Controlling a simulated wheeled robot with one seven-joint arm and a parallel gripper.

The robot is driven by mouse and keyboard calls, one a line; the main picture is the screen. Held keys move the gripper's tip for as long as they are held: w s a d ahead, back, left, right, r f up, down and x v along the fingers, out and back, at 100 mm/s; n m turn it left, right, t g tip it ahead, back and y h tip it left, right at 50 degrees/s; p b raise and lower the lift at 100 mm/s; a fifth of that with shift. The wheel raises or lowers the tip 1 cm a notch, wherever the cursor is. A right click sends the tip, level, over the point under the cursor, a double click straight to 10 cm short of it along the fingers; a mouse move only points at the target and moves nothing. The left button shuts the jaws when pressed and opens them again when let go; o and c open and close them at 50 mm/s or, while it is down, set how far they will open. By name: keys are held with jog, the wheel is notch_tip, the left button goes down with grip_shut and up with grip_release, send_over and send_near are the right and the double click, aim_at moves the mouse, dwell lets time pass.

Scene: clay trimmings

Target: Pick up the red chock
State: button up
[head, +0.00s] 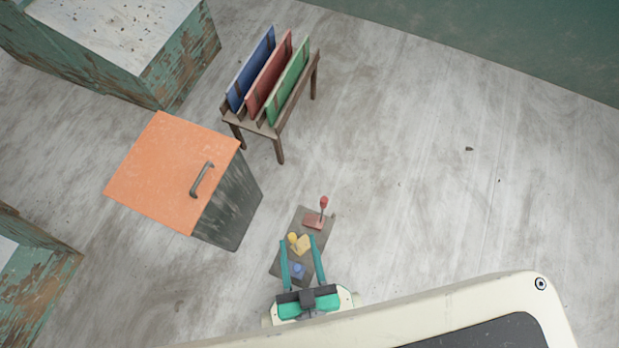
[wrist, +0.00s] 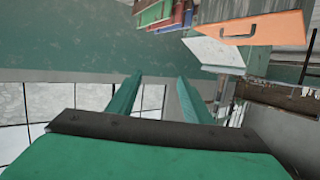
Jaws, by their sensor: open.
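The red chock (head: 314,221) is a small reddish block with a thin upright stem and a red knob on top. It sits at the far end of a narrow grey-brown board (head: 276,267) in the head view. A yellow chock (head: 303,244) sits at the middle of the board and a blue one (head: 298,270) at its near end. My gripper (head: 299,240) is open, its two teal fingers apart above the board, short of the red chock. In the wrist view the gripper (wrist: 157,87) has nothing between its fingers, and I make out no red chock there.
A bin with an orange lid (head: 167,172) and handle stands left of the board. Behind it is a wooden rack (head: 283,137) with blue, red and green panels. Peeling green blocks (head: 185,70) stand at the far left. The floor to the right is mostly clear.

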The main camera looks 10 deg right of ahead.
jog(key=w+d+f+m+g+h, duration=0.15)
jog(key=w+f, duration=0.25)
jog(key=f, duration=0.5)
jog(key=w+d+f+m+g+y, duration=0.1)
jog(key=w+d+f+g, duration=0.15)
jog(key=f, duration=0.65)
jog(key=m+g, duration=0.6)
jog(key=g, duration=0.4)
send_over(324, 202)
jog(key=f, duration=1.2)
jog(key=shift+s+a, duration=0.2)
jog(key=shift+w+d+r+m+g, duration=0.2)
jog(key=shift+d+r+m+g, duration=0.05)
jog(key=shift+g, duration=0.05)
notch_tip(324, 202, down, 5)
jog(key=shift+f, duration=0.15)
jog(key=shift+w+f, duration=0.2)
jog(key=shift+f, duration=1.15)
jog(key=shift+w+f, duration=0.15)
jog(key=shift+f, duration=1.15)
